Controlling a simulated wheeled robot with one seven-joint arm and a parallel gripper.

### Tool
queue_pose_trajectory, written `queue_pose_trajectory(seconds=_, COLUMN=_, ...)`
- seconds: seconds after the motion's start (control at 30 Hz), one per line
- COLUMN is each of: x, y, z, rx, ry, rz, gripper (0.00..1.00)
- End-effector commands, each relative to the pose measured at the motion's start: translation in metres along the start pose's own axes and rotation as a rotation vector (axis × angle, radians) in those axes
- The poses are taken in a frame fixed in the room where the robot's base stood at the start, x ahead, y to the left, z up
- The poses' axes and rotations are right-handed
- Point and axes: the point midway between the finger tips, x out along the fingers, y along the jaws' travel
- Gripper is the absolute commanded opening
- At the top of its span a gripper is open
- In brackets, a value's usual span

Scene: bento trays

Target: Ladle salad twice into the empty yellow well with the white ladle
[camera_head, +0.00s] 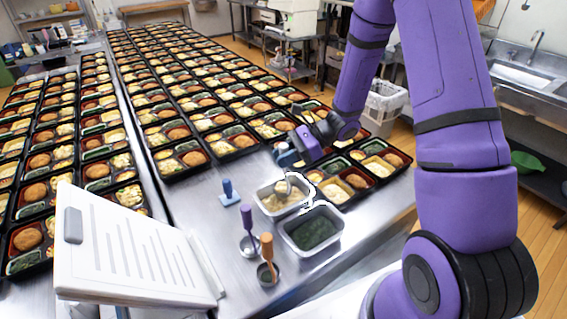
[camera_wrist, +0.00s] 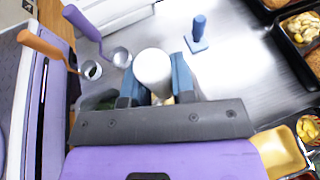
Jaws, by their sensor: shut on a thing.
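My gripper (camera_head: 287,157) is shut on the white ladle. In the wrist view the ladle's white handle (camera_wrist: 153,68) stands between the blue fingers. In the head view the gripper is above a metal pan of pale yellow salad (camera_head: 272,203), and the ladle's bowl (camera_head: 281,188) is at that pan; how deep it sits is unclear. A yellow well (camera_head: 335,191) of the nearest bento tray looks empty, to the right of the pan. A yellow well also shows at the lower right of the wrist view (camera_wrist: 279,153).
A pan of dark greens (camera_head: 314,234) stands in front of the salad pan. A purple-handled ladle (camera_head: 247,223), an orange-handled ladle (camera_head: 267,247) and a blue-handled tool (camera_head: 229,194) stand to the left. A white clipboard (camera_head: 135,255) is at the front left. Filled bento trays cover the table behind.

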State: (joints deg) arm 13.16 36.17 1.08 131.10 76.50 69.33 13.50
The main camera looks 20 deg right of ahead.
Motion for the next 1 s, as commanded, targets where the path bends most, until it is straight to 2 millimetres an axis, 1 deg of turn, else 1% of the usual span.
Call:
queue_pose_trajectory(seconds=0.4, x=-0.014, y=0.0, z=0.034, rx=-0.003, ry=0.0, rz=-0.001, gripper=0.0)
queue_pose_trajectory(seconds=0.6, x=-0.019, y=0.0, z=0.046, rx=-0.001, ry=0.0, rz=0.0, gripper=0.0)
queue_pose_trajectory(seconds=1.0, x=-0.021, y=-0.002, z=0.048, rx=0.0, ry=-0.001, rz=0.0, gripper=0.0)
